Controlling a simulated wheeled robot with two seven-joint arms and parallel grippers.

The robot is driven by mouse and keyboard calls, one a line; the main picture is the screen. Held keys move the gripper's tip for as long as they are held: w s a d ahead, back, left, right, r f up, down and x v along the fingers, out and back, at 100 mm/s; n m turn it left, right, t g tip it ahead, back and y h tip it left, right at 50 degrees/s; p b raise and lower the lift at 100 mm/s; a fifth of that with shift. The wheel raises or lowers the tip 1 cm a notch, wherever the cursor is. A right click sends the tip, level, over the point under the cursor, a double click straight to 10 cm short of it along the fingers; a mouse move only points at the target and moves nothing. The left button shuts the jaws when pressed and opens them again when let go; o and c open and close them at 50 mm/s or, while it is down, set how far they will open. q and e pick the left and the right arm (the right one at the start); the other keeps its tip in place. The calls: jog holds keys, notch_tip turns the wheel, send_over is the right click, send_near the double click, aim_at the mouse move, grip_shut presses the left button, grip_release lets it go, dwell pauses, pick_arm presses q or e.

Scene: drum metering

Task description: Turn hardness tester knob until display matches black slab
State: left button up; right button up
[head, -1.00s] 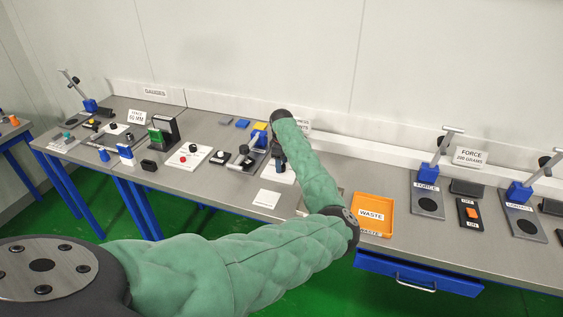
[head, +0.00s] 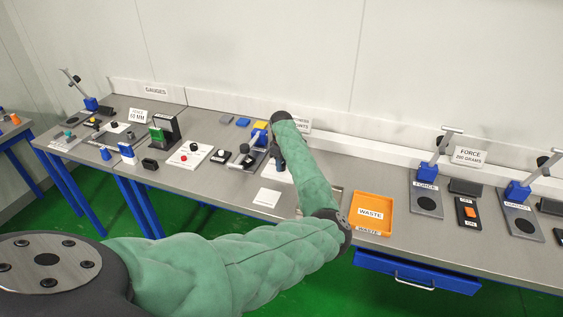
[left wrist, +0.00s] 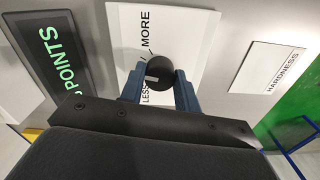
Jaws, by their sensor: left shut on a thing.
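The hardness tester knob (left wrist: 160,72) is round and black with a pale index mark, on a white plate (left wrist: 115,35) lettered LESS and MORE. My left gripper (left wrist: 160,88) is shut on the knob, a blue finger on each side. In the head view the left gripper (head: 279,164) is mostly hidden behind my green arm. The dark display (left wrist: 47,60) shows green text ending in POINTS; its number is hidden by my gripper. The tester, with a blue head (head: 261,131), stands beside my gripper. I cannot pick out the black slab for certain. My right gripper is not in view.
A white card lettered HARDNESS (left wrist: 268,70) lies near the bench's front edge. An orange WASTE tray (head: 388,215) is to the right. Blue (head: 243,122) and yellow (head: 260,125) slabs lie behind the tester. Other gauges fill the left bench; force stands are at right.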

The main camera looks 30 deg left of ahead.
pick_arm(q)
jog(key=m, duration=0.1)
jog(key=m+p, duration=0.1)
jog(key=m, duration=0.1)
jog(key=shift+a+r+p, duration=0.1)
jog(key=shift+r+p, duration=0.1)
jog(key=shift+p, duration=0.1)
jog(key=shift+f+m, duration=0.1)
jog(key=shift+m, duration=0.3)
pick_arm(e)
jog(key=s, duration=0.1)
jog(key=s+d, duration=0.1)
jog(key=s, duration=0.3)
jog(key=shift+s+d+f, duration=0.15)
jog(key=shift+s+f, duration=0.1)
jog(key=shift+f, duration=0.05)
pick_arm(q)
jog(key=o, duration=1)
jog(key=shift+r, duration=0.25)
notch_tip(320, 180, up, 6)
jog(key=b, duration=0.3)
jog(key=shift+r, duration=0.6)
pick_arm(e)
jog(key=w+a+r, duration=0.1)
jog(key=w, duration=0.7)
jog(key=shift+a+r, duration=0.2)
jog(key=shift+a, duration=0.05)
